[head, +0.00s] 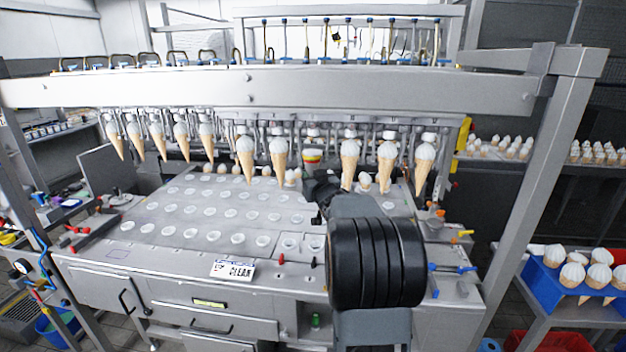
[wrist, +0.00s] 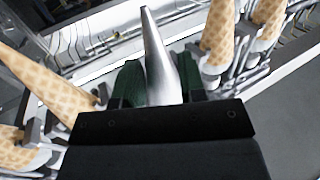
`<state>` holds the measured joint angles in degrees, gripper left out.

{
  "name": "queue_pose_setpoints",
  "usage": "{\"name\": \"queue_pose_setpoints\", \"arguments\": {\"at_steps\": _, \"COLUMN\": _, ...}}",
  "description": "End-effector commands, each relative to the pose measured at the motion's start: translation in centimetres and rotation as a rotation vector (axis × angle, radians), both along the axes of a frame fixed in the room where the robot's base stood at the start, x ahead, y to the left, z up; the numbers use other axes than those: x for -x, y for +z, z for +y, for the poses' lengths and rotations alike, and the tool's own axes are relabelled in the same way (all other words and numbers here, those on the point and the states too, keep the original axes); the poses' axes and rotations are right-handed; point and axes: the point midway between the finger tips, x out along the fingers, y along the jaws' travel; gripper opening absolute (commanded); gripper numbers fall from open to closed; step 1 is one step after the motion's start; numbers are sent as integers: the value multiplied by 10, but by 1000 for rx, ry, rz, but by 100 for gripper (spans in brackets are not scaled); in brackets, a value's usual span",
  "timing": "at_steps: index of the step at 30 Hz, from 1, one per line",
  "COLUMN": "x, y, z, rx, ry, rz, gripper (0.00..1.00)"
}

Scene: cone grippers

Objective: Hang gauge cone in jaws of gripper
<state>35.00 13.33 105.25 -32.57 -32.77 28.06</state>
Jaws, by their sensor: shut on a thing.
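The gauge cone is a smooth silver metal cone (wrist: 160,55), held between the green finger pads of my gripper (wrist: 160,85) in the wrist view. Its narrow tip points up in that picture. In the head view my gripper (head: 320,186) is below the machine's row of hanging cones, in a gap between wafer cones. A pale piece with a red and yellow band (head: 313,159) shows just above it, apparently the top of the gauge cone. The machine's jaws (head: 312,133) are directly above this piece. I cannot tell whether they touch it.
Filled wafer cones hang close by on the left (head: 278,154) and right (head: 350,160). A steel deck (head: 150,210) with rows of round holes lies below. A thick steel beam (head: 200,88) crosses above. A blue crate (head: 540,272) of cones stands at right.

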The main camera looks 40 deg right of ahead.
Motion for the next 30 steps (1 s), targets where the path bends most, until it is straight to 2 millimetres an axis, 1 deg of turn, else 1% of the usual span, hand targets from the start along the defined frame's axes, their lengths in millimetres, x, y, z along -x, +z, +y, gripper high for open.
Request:
{"name": "queue_pose_setpoints", "arguments": {"at_steps": 16, "x": -2, "y": 0, "z": -2, "rx": 0, "ry": 0, "rz": -1, "gripper": 20}}
{"name": "queue_pose_setpoints", "arguments": {"at_steps": 30, "x": -14, "y": 1, "z": -14, "rx": -1, "ry": -1, "rz": -1, "gripper": 20}}
